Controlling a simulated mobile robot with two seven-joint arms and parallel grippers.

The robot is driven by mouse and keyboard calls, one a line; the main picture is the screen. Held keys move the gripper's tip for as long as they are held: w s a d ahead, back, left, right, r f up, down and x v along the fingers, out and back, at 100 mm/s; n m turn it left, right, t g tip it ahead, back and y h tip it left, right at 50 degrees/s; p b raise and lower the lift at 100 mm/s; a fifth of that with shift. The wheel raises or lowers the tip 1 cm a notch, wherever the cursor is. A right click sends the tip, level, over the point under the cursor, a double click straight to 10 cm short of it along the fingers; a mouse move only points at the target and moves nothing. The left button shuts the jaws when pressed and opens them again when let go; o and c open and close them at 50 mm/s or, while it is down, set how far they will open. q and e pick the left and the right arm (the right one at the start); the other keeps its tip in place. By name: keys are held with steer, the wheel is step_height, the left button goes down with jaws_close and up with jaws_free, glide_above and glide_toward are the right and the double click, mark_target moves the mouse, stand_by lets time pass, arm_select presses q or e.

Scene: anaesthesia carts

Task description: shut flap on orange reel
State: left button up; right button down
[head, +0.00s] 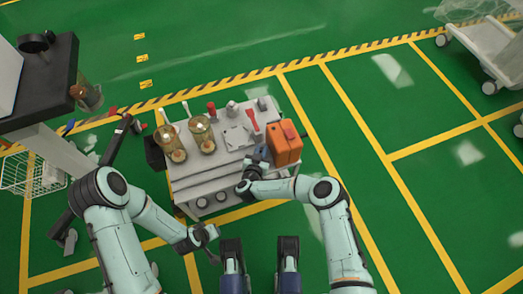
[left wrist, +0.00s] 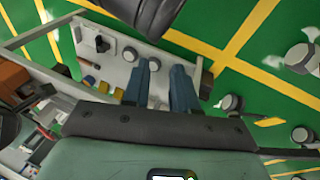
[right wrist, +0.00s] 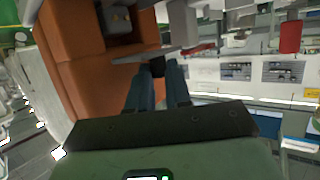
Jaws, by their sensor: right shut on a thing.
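The orange reel (head: 284,146) is a boxy orange case at the right end of the grey cart top. In the right wrist view the orange reel (right wrist: 78,70) fills the left, with a dark opening near the top. A thin grey flap (right wrist: 145,55) stands out from the opening's edge. My right gripper (right wrist: 159,75) is shut on a small dark part at the flap; the fingers partly hide it. In the head view my right gripper (head: 262,156) is just left of the reel. My left gripper (head: 212,234) is open and empty in front of the cart, with its fingers apart (left wrist: 160,75).
The cart (head: 190,170) also carries two amber glass jars (head: 200,134), a red-handled item (head: 251,121) and small grey parts. A dark-topped stand (head: 45,85) and a wire basket (head: 30,175) are at left.

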steer(key=shift+a+f+n+t+h, duration=0.25)
steer(key=shift+f+n+t+h, duration=0.05)
steer(key=shift+n+t, duration=0.2)
steer(key=shift+a+f+b, duration=0.1)
steer(key=shift+f+b, duration=0.15)
steer(key=shift+b, duration=0.1)
steer(key=shift+f+n+t+h, duration=0.15)
steer(key=shift+n+t+h, duration=0.15)
steer(key=shift+n+h, duration=0.15)
arm_select(q)
steer(key=s+a+f+g+b, duration=0.1)
steer(key=s+f+b, duration=0.1)
steer(key=s+f, duration=0.2)
steer(key=shift+s+a+f+g+b, duration=0.2)
steer(key=shift+f+g+b, duration=0.2)
steer(key=shift+f, duration=0.3)
arm_select(e)
steer(key=shift+s+f+n+t+h, duration=0.15)
steer(key=shift+f+n+t+h, duration=0.55)
steer(key=shift+n, duration=0.45)
steer(key=c, duration=1.3)
jaws_free()
steer(key=shift+c, duration=0.2)
arm_select(q)
steer(key=shift+w, duration=0.1)
arm_select(e)
steer(key=shift+r, duration=0.1)
